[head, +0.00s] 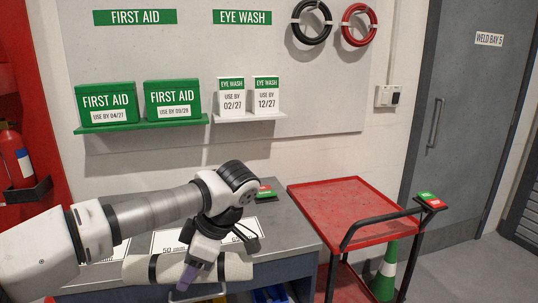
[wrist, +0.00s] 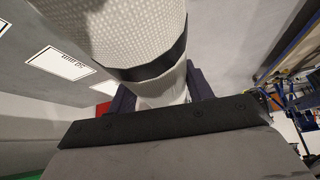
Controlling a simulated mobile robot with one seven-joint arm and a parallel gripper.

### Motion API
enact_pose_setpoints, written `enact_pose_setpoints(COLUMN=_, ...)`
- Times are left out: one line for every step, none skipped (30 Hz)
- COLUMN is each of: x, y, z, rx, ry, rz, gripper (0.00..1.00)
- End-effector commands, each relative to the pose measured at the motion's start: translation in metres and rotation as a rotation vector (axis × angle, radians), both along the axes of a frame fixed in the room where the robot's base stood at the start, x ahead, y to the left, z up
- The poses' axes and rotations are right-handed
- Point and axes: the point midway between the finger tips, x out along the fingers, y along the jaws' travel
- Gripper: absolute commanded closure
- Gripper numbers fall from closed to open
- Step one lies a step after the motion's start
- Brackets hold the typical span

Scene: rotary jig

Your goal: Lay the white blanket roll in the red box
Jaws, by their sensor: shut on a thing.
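In the wrist view the textured roll (wrist: 115,35) with a black strap sits between the dark fingers of my gripper (wrist: 160,95). I cannot tell whether the roll touches the bench. No red box can be made out for certain; a small red patch (wrist: 103,108) shows behind the roll in the wrist view, too little to identify.
The grey workbench (head: 290,232) carries printed white labels (head: 170,241) and a small green-and-red item (head: 265,192). Blue bins (head: 268,295) show below its front. A red cart (head: 345,208) with a black handle stands right, by a green cone (head: 385,275). Its top is empty.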

Motion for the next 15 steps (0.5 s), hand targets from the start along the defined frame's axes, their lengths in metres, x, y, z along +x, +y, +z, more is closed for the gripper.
enact_pose_setpoints(x=0.003, y=-0.010, z=-0.015, rx=0.001, ry=0.002, rz=-0.058, gripper=0.94)
enact_pose_setpoints(x=0.004, y=-0.016, z=-0.023, rx=0.000, ry=0.002, rz=-0.091, gripper=0.94)
enact_pose_setpoints(x=0.007, y=-0.025, z=-0.036, rx=-0.001, ry=0.003, rz=-0.142, gripper=0.94)
enact_pose_setpoints(x=0.009, y=-0.032, z=-0.046, rx=-0.001, ry=0.003, rz=-0.182, gripper=0.94)
enact_pose_setpoints(x=0.011, y=-0.039, z=-0.058, rx=-0.001, ry=0.003, rz=-0.225, gripper=0.94)
enact_pose_setpoints(x=0.014, y=-0.050, z=-0.074, rx=-0.001, ry=0.005, rz=-0.288, gripper=0.94)
enact_pose_setpoints(x=0.017, y=-0.059, z=-0.087, rx=-0.002, ry=0.004, rz=-0.337, gripper=0.94)
enact_pose_setpoints(x=0.019, y=-0.067, z=-0.100, rx=-0.003, ry=0.004, rz=-0.389, gripper=0.94)
enact_pose_setpoints(x=0.023, y=-0.079, z=-0.119, rx=-0.003, ry=0.004, rz=-0.462, gripper=0.94)
enact_pose_setpoints(x=0.026, y=-0.089, z=-0.133, rx=-0.003, ry=0.004, rz=-0.517, gripper=0.94)
enact_pose_setpoints(x=0.029, y=-0.098, z=-0.147, rx=-0.003, ry=0.005, rz=-0.573, gripper=0.94)
enact_pose_setpoints(x=0.033, y=-0.111, z=-0.166, rx=-0.004, ry=0.004, rz=-0.647, gripper=0.94)
enact_pose_setpoints(x=0.036, y=-0.120, z=-0.180, rx=-0.004, ry=0.004, rz=-0.703, gripper=0.94)
enact_pose_setpoints(x=0.038, y=-0.130, z=-0.195, rx=-0.005, ry=0.005, rz=-0.758, gripper=0.94)
enact_pose_setpoints(x=0.042, y=-0.142, z=-0.214, rx=-0.005, ry=0.005, rz=-0.832, gripper=0.94)
